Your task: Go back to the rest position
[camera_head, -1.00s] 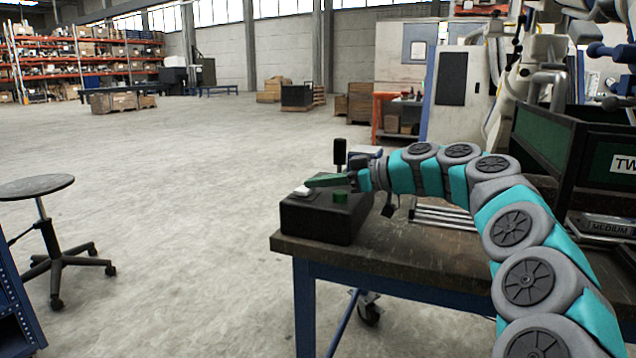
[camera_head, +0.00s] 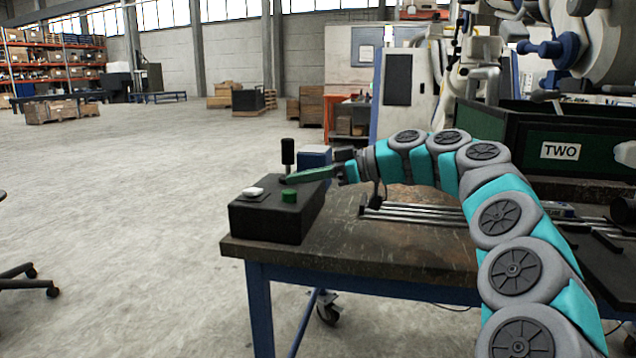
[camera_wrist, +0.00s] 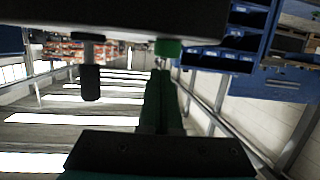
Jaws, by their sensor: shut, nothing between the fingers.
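My gripper (camera_head: 288,180) is shut and empty, with its green fingers together. In the head view it hovers over the back of the black control box (camera_head: 262,222), its tips by the foot of the black upright lever (camera_head: 288,152). On the box are a white button (camera_head: 253,191) and a green button (camera_head: 289,196). The wrist view looks along the shut fingers (camera_wrist: 161,75). There the box (camera_wrist: 130,15) fills the top, with the green button (camera_wrist: 168,47) near the tips and the lever (camera_wrist: 90,82) to the left.
The box stands at the left end of a worn workbench (camera_head: 400,255). Metal rails (camera_head: 415,212) lie behind the box's right side. A dark green crate marked TWO (camera_head: 590,130) stands on the right, and a small blue box (camera_head: 315,156) behind the lever. Open floor lies left.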

